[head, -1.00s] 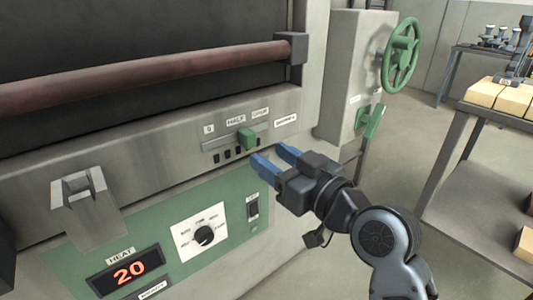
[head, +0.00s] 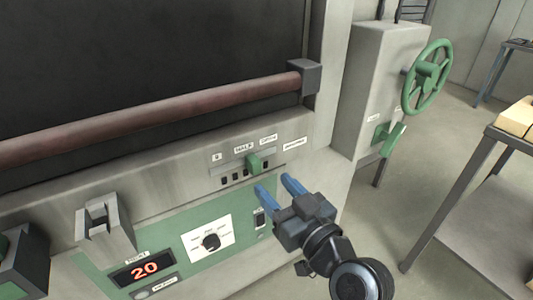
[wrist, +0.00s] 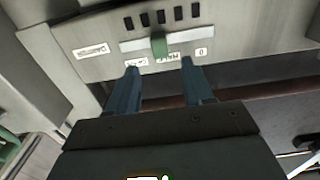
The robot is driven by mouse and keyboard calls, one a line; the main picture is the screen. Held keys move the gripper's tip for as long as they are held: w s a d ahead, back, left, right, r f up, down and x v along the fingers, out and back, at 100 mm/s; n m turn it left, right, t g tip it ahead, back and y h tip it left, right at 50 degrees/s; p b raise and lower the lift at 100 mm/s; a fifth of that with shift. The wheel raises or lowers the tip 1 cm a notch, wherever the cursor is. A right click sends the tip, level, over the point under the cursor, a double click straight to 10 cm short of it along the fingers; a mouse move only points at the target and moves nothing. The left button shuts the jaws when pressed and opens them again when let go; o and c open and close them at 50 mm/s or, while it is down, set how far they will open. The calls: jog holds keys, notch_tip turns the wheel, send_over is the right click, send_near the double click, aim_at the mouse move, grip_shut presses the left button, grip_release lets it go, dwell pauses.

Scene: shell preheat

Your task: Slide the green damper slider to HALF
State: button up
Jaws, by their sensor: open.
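The green damper slider (head: 254,162) is a small block on a horizontal track in the steel panel below the oven door. It shows below and between the HALF label (head: 243,149) and the label to its right, which looks like OPEN. In the wrist view, which is upside down, the slider (wrist: 159,45) sits near the HALF label (wrist: 167,58), slightly towards OPEN. My gripper (head: 274,184) is open and empty, its blue fingers pointing at the panel just below and right of the slider. In the wrist view the slider lies between the fingers' lines, beyond the tips (wrist: 159,65).
A red-brown door bar (head: 160,125) crosses above the panel. A green panel holds a dial (head: 211,242) and a display (head: 145,269) reading 20. A green handwheel (head: 428,77) and lever (head: 390,138) are on the cabinet at right. A table stands far right.

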aim_at(257, 168)
jog(key=p+x, duration=0.1)
jog(key=x, duration=0.6)
jog(key=shift+w+a+p, duration=0.15)
jog(key=shift+p, duration=0.25)
jog(key=shift+c, duration=0.4)
grip_shut()
